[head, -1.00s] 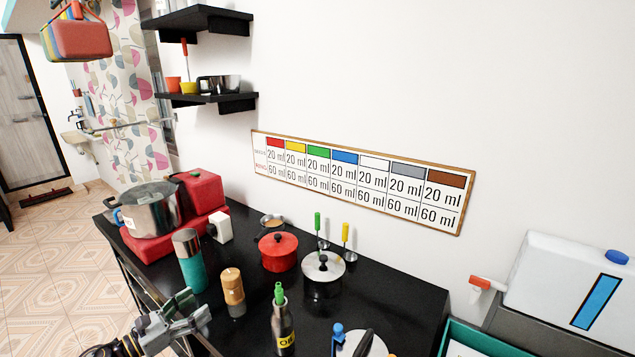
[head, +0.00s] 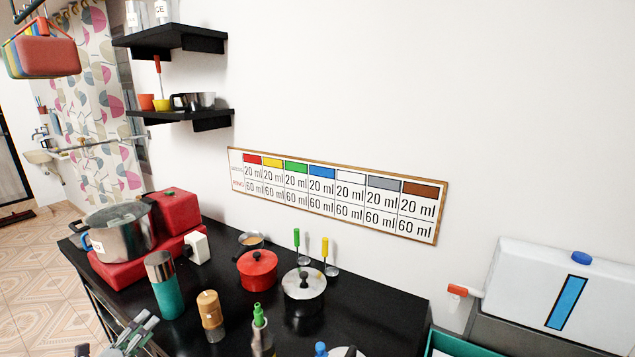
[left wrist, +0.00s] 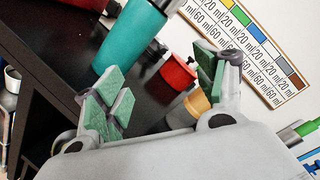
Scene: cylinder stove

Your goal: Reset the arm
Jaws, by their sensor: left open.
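My left gripper (head: 128,340) is low at the left of the head view, in front of the black counter's near edge. In the left wrist view its two green-padded fingers (left wrist: 160,88) are spread apart with nothing between them. The teal and steel cylinder (head: 167,287) stands upright on the counter beyond the gripper; it also shows past the fingers in the left wrist view (left wrist: 132,38). A tan bottle (head: 211,318) stands to its right, apart from the gripper. My right gripper is in neither view.
The black counter (head: 376,305) holds a steel pot (head: 119,235) on a red stove (head: 137,264), a red lidded pot (head: 257,271), a steel lidded pot (head: 304,290) and a green-capped bottle (head: 262,337). A white tank (head: 545,290) stands at the right. Shelves (head: 175,38) hang above.

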